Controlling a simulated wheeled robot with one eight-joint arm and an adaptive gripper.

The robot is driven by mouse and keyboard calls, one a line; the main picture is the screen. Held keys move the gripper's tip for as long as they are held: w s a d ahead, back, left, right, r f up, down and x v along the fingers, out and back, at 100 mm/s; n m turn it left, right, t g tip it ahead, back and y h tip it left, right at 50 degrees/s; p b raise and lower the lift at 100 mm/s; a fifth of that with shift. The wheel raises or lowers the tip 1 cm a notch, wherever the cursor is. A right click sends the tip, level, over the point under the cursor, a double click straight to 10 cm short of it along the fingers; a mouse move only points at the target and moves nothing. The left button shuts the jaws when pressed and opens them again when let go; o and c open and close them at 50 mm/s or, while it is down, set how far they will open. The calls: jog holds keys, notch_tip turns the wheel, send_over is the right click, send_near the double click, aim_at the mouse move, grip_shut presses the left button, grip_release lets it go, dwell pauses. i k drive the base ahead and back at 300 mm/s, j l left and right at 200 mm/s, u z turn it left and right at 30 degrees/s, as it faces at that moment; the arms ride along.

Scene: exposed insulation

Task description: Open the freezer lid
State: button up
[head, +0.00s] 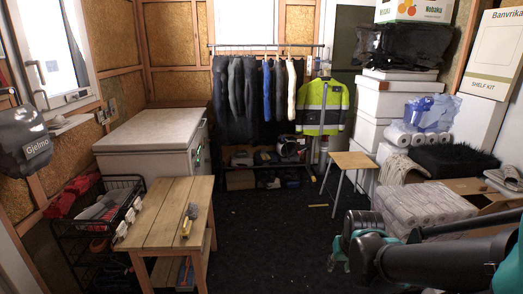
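A white chest freezer (150,160) stands at the left against the far wall, beyond a wooden table. Its flat, pale lid (155,130) lies level and looks closed. My arm reaches in from the right edge at the bottom. My gripper (345,250) is at the lower right, dark with teal parts, well to the right of the freezer and nearer to me. Its fingers are small and partly hidden by the arm, so I cannot tell whether they are open or shut.
A wooden table (160,208) with a brush (188,220) on it stands in front of the freezer, beside a black rack (75,225). A stool (352,162), boxes and wrapped rolls (420,203) line the right. Dark floor (270,235) in the middle is mostly clear.

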aim_at(166, 129)
jog(key=i+l+u, duration=0.25)
jog(key=i+u, duration=0.2)
jog(key=i, duration=0.45)
jog(key=i+l+u, duration=0.4)
jog(key=i+l, duration=0.15)
jog(key=i, duration=0.35)
jog(key=i+l+u, duration=0.45)
jog(key=i+l, duration=0.3)
jog(key=i+l+z, duration=0.15)
jog(key=i+l, duration=0.2)
jog(key=i+l+z, duration=0.2)
jog(key=i, duration=0.25)
